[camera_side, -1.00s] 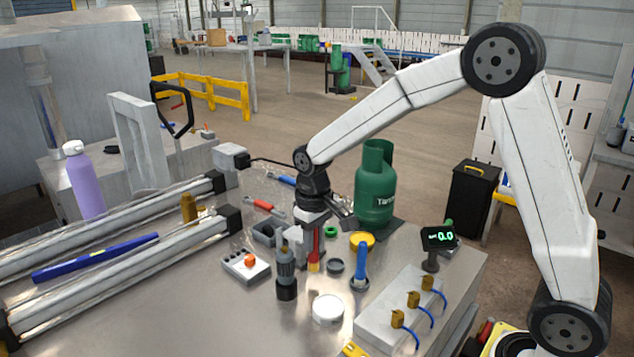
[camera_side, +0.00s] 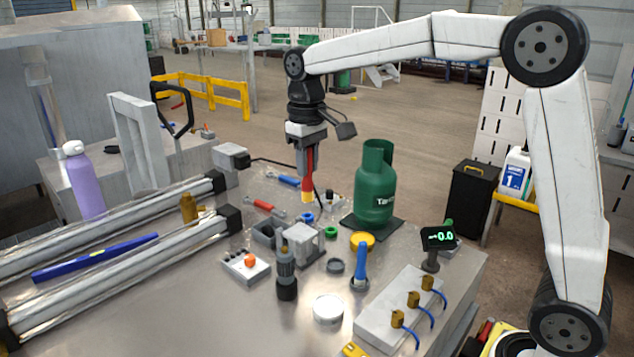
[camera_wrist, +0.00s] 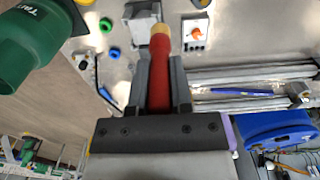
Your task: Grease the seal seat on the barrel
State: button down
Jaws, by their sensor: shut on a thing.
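My gripper (camera_side: 306,160) is shut on a red-handled tool with a yellow tip (camera_side: 308,172). It holds the tool upright, tip down, in the air above the bench behind the grey block (camera_side: 300,242). In the wrist view the tool (camera_wrist: 160,75) lies between my fingers. A green cylinder (camera_side: 374,190) with an open collar stands on a dark plate to the right of the tool; it also shows in the wrist view (camera_wrist: 30,45). I cannot tell which part is the barrel, and no seal seat is discernible.
A blue ring (camera_side: 306,217) and a green ring (camera_side: 331,231) lie near the grey block. A dark upright tool (camera_side: 286,272), a blue-handled tool (camera_side: 360,264) and a switch box (camera_side: 246,265) stand in front. Rails (camera_side: 120,255) fill the left; a display (camera_side: 437,239) stands right.

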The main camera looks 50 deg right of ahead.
jog(key=shift+w+d, duration=1.25)
jog(key=shift+w, duration=2.1)
jog(key=shift+f, duration=6)
jog(key=shift+d+f, duration=0.45)
jog(key=shift+f, duration=0.2)
jog(key=shift+d, duration=1.5)
jog(key=shift+a+r, duration=0.1)
jog(key=shift+a, duration=1.9)
notch_tip(320, 180, up, 8)
jog(key=shift+s+d, duration=0.1)
jog(key=shift+d, duration=0.05)
